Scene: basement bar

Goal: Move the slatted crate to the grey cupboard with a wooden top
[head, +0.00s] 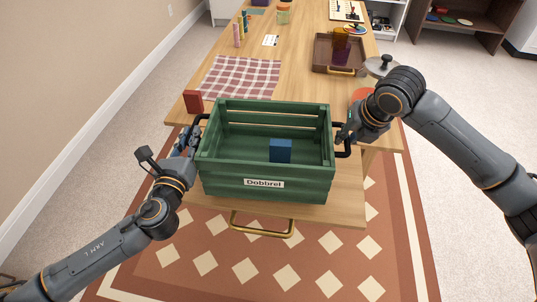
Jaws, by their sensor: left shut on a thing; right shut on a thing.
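The slatted crate (264,183) is green, with a white label reading "Dobbrel" on its front and a black handle on each side. It is upright at the near end of a long wooden table, and a blue block (280,151) lies inside it. My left gripper (190,138) is shut on the crate's left handle. My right gripper (346,138) is shut on its right handle. I cannot tell whether the crate's bottom touches the surface under it. I cannot make out a grey cupboard with a wooden top in this view.
The wooden table (298,65) holds a checkered cloth (240,77), a red block (193,102), a brown tray (318,54) with cups, and several small bottles. A brass handle (262,228) shows below the crate. A patterned rug (287,275) covers the floor in front; a wall runs along the left.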

